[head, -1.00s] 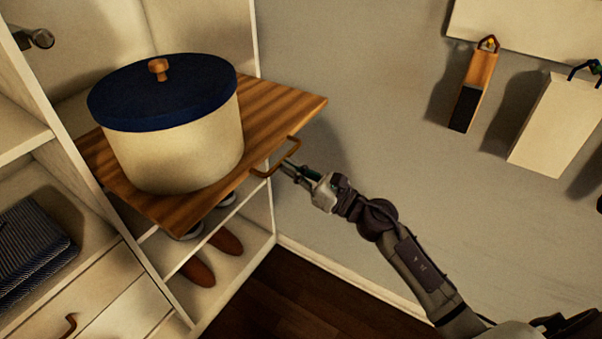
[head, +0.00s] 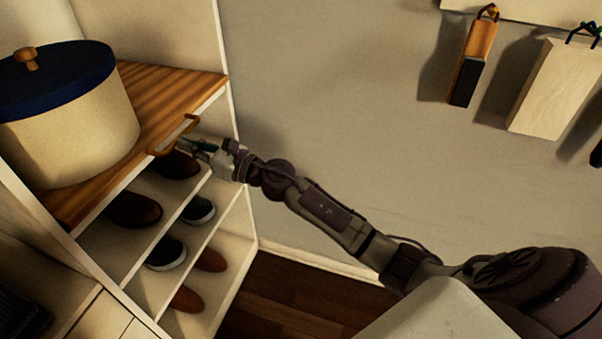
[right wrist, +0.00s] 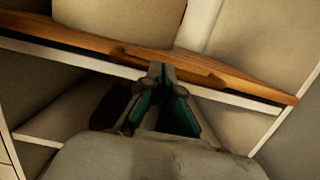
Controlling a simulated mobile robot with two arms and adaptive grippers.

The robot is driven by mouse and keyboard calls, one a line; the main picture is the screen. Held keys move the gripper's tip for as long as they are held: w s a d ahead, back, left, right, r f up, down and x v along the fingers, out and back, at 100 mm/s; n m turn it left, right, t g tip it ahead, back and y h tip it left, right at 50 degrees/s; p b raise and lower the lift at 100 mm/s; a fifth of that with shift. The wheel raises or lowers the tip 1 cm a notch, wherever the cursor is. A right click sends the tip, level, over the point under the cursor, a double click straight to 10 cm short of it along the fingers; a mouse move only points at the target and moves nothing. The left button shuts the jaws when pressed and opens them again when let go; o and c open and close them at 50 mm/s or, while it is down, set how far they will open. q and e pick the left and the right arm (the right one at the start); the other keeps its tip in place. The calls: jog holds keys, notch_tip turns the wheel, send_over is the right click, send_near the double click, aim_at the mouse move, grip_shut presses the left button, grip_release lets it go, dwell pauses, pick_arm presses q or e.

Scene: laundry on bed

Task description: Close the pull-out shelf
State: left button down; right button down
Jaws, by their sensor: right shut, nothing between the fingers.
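The wooden pull-out shelf (head: 172,86) is in the cabinet at the left of the head view, its front edge close to the cabinet's front. It bears a round cream box (head: 75,135) with a dark blue lid. A curved handle (head: 163,151) is on the shelf's front edge. My right gripper (head: 192,146) is shut and empty, with its tips at the handle. In the right wrist view its tips (right wrist: 160,70) overlap the front edge of the shelf (right wrist: 245,84); exact contact is hard to tell. My left gripper is not in view.
Shoes (head: 135,208) stand on the lower cabinet shelves. A bare wall (head: 330,110) is behind my right arm. An orange and black item (head: 470,65) and a pale bag-like item (head: 550,90) hang at the upper right. Dark wooden floor (head: 275,290) is open below.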

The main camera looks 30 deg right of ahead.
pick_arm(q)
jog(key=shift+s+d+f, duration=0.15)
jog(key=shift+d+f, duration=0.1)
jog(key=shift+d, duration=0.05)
pick_arm(e)
jog(key=shift+x, duration=0.95)
jog(key=shift+r, duration=0.15)
